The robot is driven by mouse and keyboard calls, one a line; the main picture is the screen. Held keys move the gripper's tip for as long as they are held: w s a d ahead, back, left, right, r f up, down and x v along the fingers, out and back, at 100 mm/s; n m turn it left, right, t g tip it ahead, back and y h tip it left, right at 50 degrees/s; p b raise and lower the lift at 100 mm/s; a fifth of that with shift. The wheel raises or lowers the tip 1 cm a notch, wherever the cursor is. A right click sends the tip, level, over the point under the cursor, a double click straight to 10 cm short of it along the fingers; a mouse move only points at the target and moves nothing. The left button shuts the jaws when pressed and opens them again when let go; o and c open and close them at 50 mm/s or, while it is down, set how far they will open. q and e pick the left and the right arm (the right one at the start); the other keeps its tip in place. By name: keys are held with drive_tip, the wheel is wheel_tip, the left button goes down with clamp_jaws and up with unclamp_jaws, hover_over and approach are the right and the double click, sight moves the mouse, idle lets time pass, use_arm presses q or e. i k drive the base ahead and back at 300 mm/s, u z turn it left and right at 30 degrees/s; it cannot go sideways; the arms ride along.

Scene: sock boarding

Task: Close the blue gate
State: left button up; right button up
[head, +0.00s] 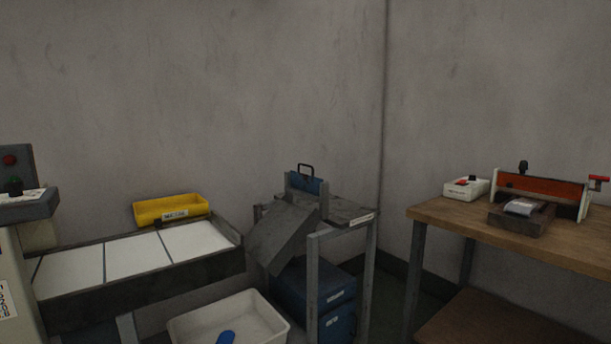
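The blue gate (312,185) is a small blue panel with a black loop handle (306,168) on top. It sits between grey posts at the head of a tilted grey chute (280,236), on a grey metal stand (314,270) in the middle of the head view. The chute and frame hide its lower part, and I cannot tell how far it is open. Neither of my grippers is in view.
A white bin (285,318) with a blue item stands below the chute. Left is a table with white panels (137,258) and a yellow tray (171,210). Blue boxes (316,290) sit under the stand. A wooden bench (450,215) with a red-barred device (540,189) stands right.

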sight(307, 182)
drive_tip(key=u, duration=0.1)
drive_tip(key=k, duration=0.35)
drive_tip(key=z, duration=1.05)
drive_tip(key=i, duration=0.9)
drive_tip(key=u, duration=1.2)
drive_tip(key=i, duration=0.6)
drive_tip(key=u, duration=0.75)
